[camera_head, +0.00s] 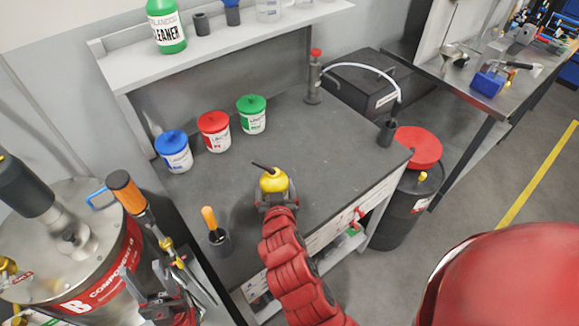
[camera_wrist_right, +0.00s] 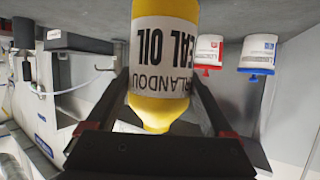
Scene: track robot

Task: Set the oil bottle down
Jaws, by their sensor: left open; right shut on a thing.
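The oil bottle (camera_head: 273,181) is yellow with a thin dark spout and is over the dark workbench top (camera_head: 320,140). My right gripper (camera_head: 273,197) is shut on it. In the right wrist view the oil bottle (camera_wrist_right: 165,55) shows a white label, upside down in the picture, between the two dark fingers of my right gripper (camera_wrist_right: 160,105). I cannot tell whether the bottle's base touches the bench. My left gripper (camera_head: 162,300) is open and empty at the lower left, beside the metal drum.
Blue (camera_head: 174,151), red (camera_head: 214,131) and green (camera_head: 252,114) lidded pots stand along the bench's back. An orange-handled tool in a dark cup (camera_head: 219,241) stands front left. A metal drum (camera_head: 75,250) is left. The bench right of the bottle is clear.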

